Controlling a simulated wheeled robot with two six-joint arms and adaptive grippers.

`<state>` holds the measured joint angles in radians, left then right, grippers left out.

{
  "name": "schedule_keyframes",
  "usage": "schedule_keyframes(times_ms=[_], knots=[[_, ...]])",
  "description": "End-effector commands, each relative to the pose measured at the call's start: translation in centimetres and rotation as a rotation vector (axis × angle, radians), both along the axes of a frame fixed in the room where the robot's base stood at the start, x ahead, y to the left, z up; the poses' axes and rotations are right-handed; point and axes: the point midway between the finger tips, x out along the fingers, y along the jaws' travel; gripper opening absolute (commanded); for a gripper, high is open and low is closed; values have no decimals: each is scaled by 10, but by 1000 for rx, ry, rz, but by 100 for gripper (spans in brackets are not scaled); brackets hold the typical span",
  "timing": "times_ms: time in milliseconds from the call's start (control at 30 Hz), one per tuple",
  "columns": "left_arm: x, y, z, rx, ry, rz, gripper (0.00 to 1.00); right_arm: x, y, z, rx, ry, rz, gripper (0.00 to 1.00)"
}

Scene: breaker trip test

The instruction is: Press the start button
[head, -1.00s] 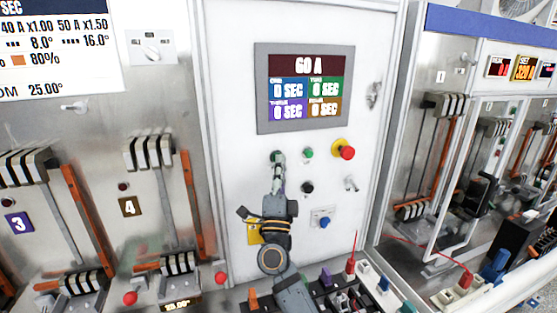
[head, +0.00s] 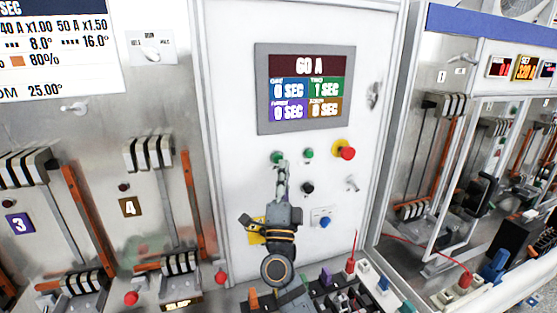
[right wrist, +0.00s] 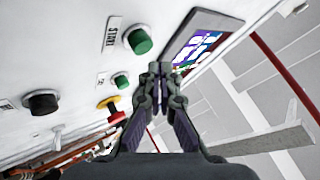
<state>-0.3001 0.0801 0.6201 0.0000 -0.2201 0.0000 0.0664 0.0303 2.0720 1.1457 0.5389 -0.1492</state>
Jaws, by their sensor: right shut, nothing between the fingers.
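The green start button (head: 277,156) is on the white panel door, left of a second green button (head: 308,153). In the right wrist view, the start button (right wrist: 139,40) sits by the START label (right wrist: 113,35). My right gripper (head: 283,165) is shut and empty, its tips just below and right of the start button in the head view. In the right wrist view, the shut fingertips (right wrist: 160,70) appear clear of the button. The panel display (head: 304,88) reads 60 A, with 1 SEC in its green cell and 0 SEC in the others. My left gripper is not in view.
A red emergency button (head: 346,152) with a yellow base and a black knob (head: 307,187) share the door. Breakers with orange bars (head: 192,205) stand to the left. Several coloured terminals and plugs (head: 350,266) lie below the door. A glazed cabinet (head: 470,150) stands at the right.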

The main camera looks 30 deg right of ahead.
Motion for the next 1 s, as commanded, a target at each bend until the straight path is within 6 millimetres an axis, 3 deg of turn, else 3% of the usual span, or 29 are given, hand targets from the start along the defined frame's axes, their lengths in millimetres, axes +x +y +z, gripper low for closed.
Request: schedule_keyframes(times_ms=[400, 1000], knots=[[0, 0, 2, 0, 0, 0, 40, -38, 9, 0, 1, 0, -1, 0], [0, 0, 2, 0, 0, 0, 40, -40, 9, 0, 0, 0, -1, 0]])
